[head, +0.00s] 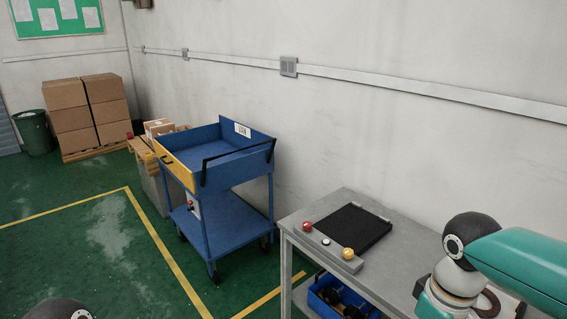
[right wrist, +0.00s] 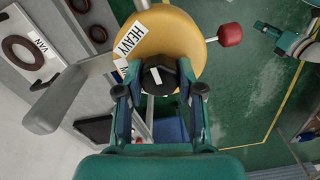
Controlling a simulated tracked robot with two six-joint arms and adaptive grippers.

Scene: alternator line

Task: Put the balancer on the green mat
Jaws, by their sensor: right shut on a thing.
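In the right wrist view a round yellow body (right wrist: 185,38) with "HEAVY" labels and a red knob (right wrist: 230,33) on a short rod looks like the balancer. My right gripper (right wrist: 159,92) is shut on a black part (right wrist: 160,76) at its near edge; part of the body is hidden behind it. I see no green mat in either view.
A grey bench (head: 300,228) carries a black pad (head: 353,227) and a panel with red and yellow buttons. A blue bin (head: 325,297) stands below. A blue trolley (head: 232,216) has an empty-looking top tray. Dark rings (right wrist: 24,50) lie at the wrist view's left.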

